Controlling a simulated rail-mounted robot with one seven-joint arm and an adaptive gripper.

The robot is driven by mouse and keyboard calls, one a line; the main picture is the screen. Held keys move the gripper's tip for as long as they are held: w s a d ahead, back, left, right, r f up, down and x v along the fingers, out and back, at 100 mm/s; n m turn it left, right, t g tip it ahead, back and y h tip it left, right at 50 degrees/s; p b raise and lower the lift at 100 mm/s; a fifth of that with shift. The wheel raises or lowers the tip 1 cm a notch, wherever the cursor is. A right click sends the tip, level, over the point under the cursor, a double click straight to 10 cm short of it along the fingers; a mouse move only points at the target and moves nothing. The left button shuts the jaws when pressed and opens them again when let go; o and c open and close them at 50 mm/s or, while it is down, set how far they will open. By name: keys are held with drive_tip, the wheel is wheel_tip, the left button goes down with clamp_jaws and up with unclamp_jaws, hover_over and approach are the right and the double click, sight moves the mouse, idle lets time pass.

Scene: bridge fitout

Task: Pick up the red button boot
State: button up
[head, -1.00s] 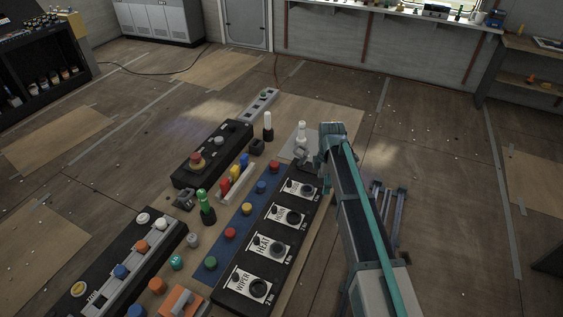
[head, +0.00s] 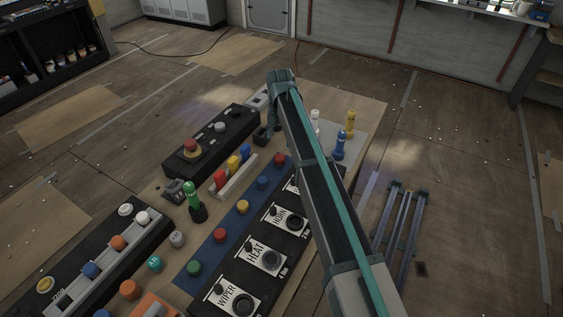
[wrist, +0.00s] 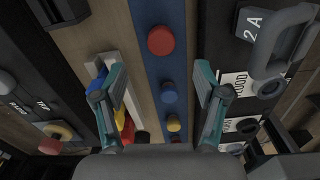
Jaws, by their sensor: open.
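Two red button boots are on the blue strip (head: 205,252): one at its far end (head: 280,159), one nearer the front (head: 219,235). Blue (head: 263,183) and yellow (head: 242,206) boots sit between them, and a green one (head: 194,268) is at the near end. In the wrist view, one red boot (wrist: 160,40) appears large, centred above the fingertips; the other (wrist: 174,140) is small and partly hidden low down. My gripper (wrist: 160,80) is open and empty above the strip, its fingers either side of the boot row.
Black labelled switch panels (head: 258,255) flank the strip on the right. A rack of red, yellow and blue pieces (head: 234,178) and a green bottle-like piece (head: 192,197) stand on the left. White, blue and yellow upright pieces (head: 340,145) stand at the back right.

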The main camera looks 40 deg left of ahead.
sight(280, 156)
drive_tip(key=shift+s+d+f+p, duration=0.1)
drive_tip(key=shift+f+p, duration=1.9)
drive_tip(key=shift+f, duration=3.05)
drive_tip(key=c, duration=1.1)
drive_tip(key=shift+o, duration=0.2)
drive_tip(key=shift+r, duration=0.1)
drive_tip(key=shift+r+b, duration=0.35)
drive_tip(key=shift+b, duration=0.15)
wheel_tip(280, 156, up, 2)
drive_tip(key=shift+r+b, duration=0.1)
drive_tip(key=shift+b, duration=0.7)
drive_tip(key=s+d+r+b, duration=0.4)
drive_tip(key=s+d+r, duration=0.5)
drive_tip(key=s+r, duration=0.1)
drive_tip(key=shift+d, duration=0.3)
drive_tip(key=shift+s+r, duration=0.1)
